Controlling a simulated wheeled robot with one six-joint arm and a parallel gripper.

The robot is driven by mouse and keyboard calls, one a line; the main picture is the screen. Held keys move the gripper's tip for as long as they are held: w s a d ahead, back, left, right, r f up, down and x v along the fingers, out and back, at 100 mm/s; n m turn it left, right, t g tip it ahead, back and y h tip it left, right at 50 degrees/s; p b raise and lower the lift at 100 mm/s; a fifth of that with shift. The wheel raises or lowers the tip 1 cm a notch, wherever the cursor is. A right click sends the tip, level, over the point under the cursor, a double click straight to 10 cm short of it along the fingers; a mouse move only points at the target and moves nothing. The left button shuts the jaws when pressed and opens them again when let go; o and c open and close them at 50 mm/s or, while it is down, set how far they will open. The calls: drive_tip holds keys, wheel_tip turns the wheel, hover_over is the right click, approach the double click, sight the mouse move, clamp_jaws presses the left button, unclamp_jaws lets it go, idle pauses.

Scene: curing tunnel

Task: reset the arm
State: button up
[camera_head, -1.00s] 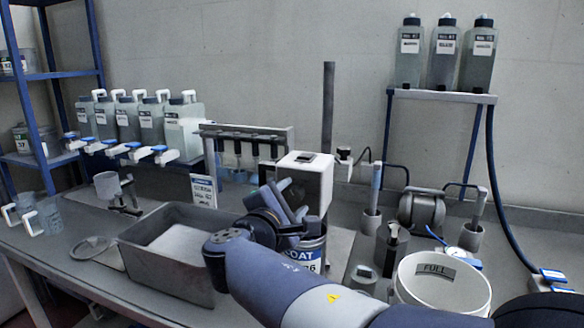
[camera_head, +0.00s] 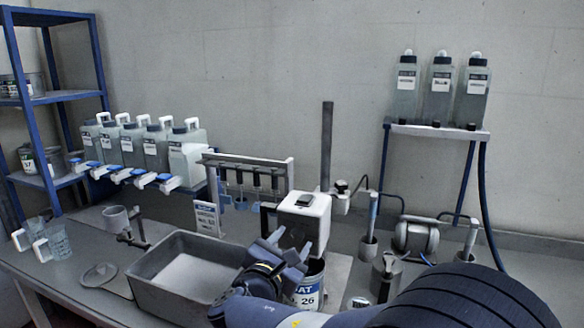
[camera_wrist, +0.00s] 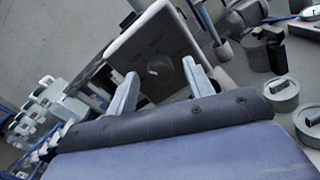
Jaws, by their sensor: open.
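My arm reaches in from the bottom right of the head view, and my gripper (camera_head: 278,243) is over the bench in front of the white-and-dark box-shaped machine (camera_head: 303,222). In the wrist view my gripper (camera_wrist: 160,88) shows two pale fingers spread apart with nothing held between them. The machine's dark face with a round knob (camera_wrist: 158,68) lies just beyond the fingers. I cannot tell whether the fingers touch it. A can labelled 26 (camera_head: 310,290) stands under the machine, partly hidden by my arm.
A grey tray (camera_head: 150,283) is left of my gripper. Clear jugs (camera_head: 56,243) stand at the left bench edge. Several bottles with taps (camera_head: 130,148) line the back left. Three bottles (camera_head: 438,90) stand on a raised shelf. A pump (camera_head: 415,238) sits at the right.

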drive_tip(key=n+p, duration=0.1)
drive_tip(key=p, duration=0.1)
drive_tip(key=shift+r+n+p, duration=0.25)
drive_tip(key=shift+n+p, duration=0.05)
drive_tip(key=shift+n, duration=0.1)
drive_tip(key=b+v, duration=0.1)
drive_tip(key=v, duration=0.7)
drive_tip(key=shift+s+f+b, duration=0.25)
drive_tip(key=shift+b, duration=0.05)
